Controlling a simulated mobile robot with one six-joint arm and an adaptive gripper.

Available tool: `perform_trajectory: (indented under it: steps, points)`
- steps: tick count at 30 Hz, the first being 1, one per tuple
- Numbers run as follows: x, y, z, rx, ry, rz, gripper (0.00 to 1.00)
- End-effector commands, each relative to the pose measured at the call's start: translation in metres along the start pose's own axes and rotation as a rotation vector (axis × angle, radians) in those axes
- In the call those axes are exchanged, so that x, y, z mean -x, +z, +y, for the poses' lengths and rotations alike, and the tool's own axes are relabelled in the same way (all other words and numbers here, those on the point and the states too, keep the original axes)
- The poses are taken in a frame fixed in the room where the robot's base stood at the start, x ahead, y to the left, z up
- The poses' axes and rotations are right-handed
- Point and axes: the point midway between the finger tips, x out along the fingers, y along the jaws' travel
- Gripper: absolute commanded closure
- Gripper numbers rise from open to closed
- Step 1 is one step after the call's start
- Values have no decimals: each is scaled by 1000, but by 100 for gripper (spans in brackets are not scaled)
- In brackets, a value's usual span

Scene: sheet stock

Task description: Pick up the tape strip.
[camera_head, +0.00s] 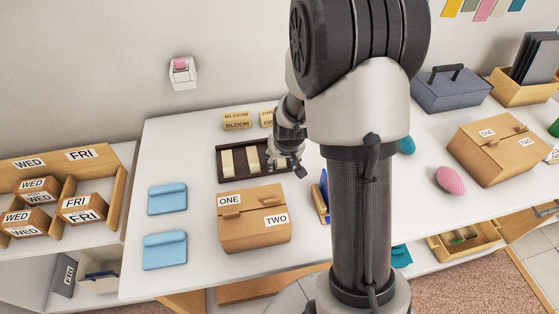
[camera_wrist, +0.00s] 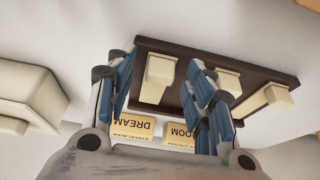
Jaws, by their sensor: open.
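Cream strips stand in a dark brown tray (camera_head: 240,180) on the white table; two show in the head view, a left strip (camera_head: 227,162) and a middle strip (camera_head: 252,159). The wrist view shows the tray (camera_wrist: 215,60) with a left cream strip (camera_wrist: 157,78), a middle one (camera_wrist: 230,80) partly hidden by a finger, and a right one (camera_wrist: 265,102). I cannot tell which, if any, is the tape strip. My gripper (camera_head: 293,168) is at the tray's right end in the head view. In the wrist view its blue-padded fingers (camera_wrist: 165,75) are open and appear either side of the left strip. Contact cannot be told.
My arm hides part of the table. Coloured strips (camera_head: 484,9) hang on the wall at upper right.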

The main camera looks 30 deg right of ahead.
Motion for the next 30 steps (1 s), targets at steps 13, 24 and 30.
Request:
perform_trajectory:
  steps: [13, 24, 30]
  points:
    - [1, 0, 0, 0, 0, 1, 70]
    - [1, 0, 0, 0, 0, 1, 85]
    - [4, -2, 0, 1, 0, 1, 85]
